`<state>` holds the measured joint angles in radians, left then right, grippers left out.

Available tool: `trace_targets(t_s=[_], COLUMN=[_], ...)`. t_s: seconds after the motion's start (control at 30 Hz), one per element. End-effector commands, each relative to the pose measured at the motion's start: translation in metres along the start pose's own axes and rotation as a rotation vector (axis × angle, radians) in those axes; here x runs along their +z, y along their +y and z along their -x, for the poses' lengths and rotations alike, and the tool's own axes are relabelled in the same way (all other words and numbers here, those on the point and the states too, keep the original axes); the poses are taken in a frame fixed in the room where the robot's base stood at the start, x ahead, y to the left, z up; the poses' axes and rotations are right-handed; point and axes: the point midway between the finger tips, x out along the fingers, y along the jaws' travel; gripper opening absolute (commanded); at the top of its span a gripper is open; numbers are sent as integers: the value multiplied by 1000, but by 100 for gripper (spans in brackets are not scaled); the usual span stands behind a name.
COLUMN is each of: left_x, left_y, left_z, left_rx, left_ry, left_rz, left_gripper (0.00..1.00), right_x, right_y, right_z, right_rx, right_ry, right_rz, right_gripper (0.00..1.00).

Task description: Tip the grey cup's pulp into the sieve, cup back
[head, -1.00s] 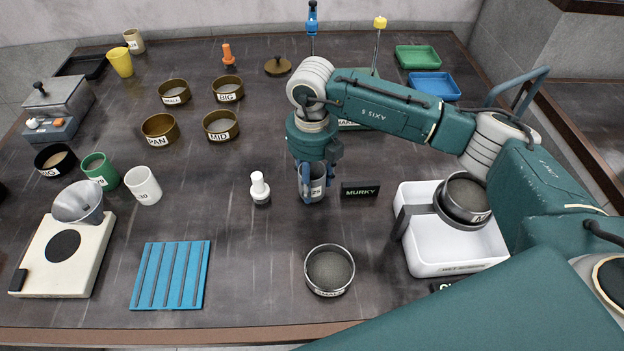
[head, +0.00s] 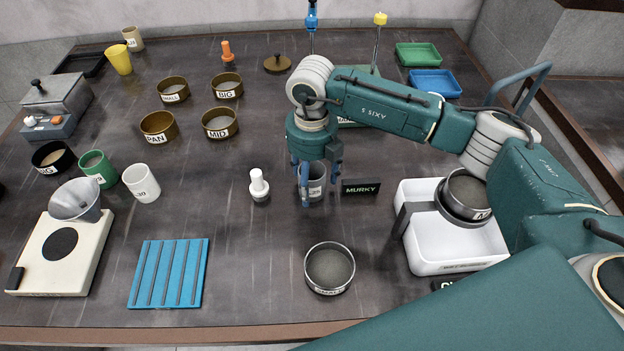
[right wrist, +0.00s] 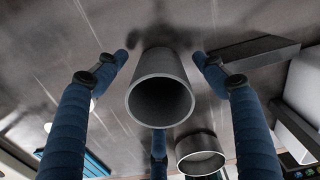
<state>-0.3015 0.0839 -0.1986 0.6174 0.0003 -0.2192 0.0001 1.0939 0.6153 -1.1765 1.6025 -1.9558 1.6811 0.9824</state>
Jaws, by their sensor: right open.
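The grey cup (head: 317,186) stands upright on the table, just left of the MURKY sign. My right gripper (head: 318,190) is above and around it, pointing down. In the right wrist view the cup (right wrist: 160,95) sits between the spread fingers (right wrist: 160,75), with gaps at both sides. Its inside is dark and I cannot make out any pulp. A round metal sieve (head: 466,215) rests in a bracket over the white tub at the right, with grey material inside. Another metal sieve (head: 329,287) holding grey material stands on the table in front of the cup. My left gripper is out of view.
The white tub (head: 455,265) stands right of the cup. The MURKY sign (head: 361,188) is close beside the gripper. A white bottle-like item (head: 259,187) stands to the left. A blue ribbed mat (head: 168,274) lies front left. Brass sieves (head: 220,124) stand farther back.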

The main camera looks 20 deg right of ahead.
Motion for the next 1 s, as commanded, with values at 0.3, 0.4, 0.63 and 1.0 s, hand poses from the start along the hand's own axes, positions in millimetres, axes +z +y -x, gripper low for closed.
trace_targets(t_s=[0.3, 0.4, 0.63, 1.0], left_x=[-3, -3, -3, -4], left_y=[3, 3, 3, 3], left_z=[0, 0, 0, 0], left_rx=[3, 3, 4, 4], left_ry=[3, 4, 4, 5], left_rz=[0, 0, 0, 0], left_gripper=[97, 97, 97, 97], right_x=[2, 2, 1, 0], right_y=[0, 0, 0, 0], right_z=[60, 80, 111, 116], right_rx=[2, 2, 1, 0], right_ry=[-7, -6, -2, 0], right_rz=[0, 0, 0, 0], right_gripper=[70, 70, 70, 70])
